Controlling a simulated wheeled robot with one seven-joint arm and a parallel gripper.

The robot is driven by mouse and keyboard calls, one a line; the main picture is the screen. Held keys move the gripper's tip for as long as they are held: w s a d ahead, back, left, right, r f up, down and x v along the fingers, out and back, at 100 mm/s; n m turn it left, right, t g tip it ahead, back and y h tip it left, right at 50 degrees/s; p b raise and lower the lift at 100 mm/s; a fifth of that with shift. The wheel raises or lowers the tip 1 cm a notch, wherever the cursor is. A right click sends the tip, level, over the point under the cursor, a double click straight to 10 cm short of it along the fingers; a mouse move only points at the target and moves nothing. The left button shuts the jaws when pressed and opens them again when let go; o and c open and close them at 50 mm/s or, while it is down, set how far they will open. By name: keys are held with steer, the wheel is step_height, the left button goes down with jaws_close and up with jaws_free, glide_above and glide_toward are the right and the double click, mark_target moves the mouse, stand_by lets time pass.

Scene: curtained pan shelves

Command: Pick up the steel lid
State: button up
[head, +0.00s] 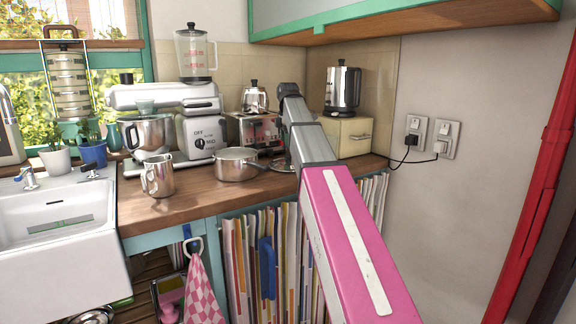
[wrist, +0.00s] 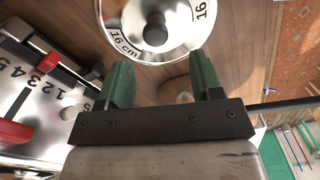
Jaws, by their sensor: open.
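The steel lid (wrist: 178,32) lies on the wooden counter, shiny, with a pale rim band marked "16 cm" and a dark round knob (wrist: 155,30) at its centre. The top of the wrist view cuts it off. In the head view a sliver of the lid (head: 281,167) shows beside my arm, right of the saucepan. My gripper (wrist: 160,60) is open, with its two green fingers apart and nothing held. The fingertips appear at the lid's near edge, with the knob beyond them. In the head view my arm mostly hides the gripper.
A toaster (head: 256,130) stands close behind the lid; its numbered face (wrist: 45,95) fills the wrist view's left side. A steel saucepan (head: 236,165) is left of the lid. A drawer box with a kettle (head: 343,88) stands to the right.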

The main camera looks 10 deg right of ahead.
mark_target(288, 155)
steer(key=shift+w+d+f, duration=0.1)
steer(key=shift+w+f, duration=0.05)
steer(key=shift+f, duration=1.6)
steer(key=shift+w+d+f, duration=0.1)
steer(key=shift+f, duration=1.65)
steer(key=c, duration=1.1)
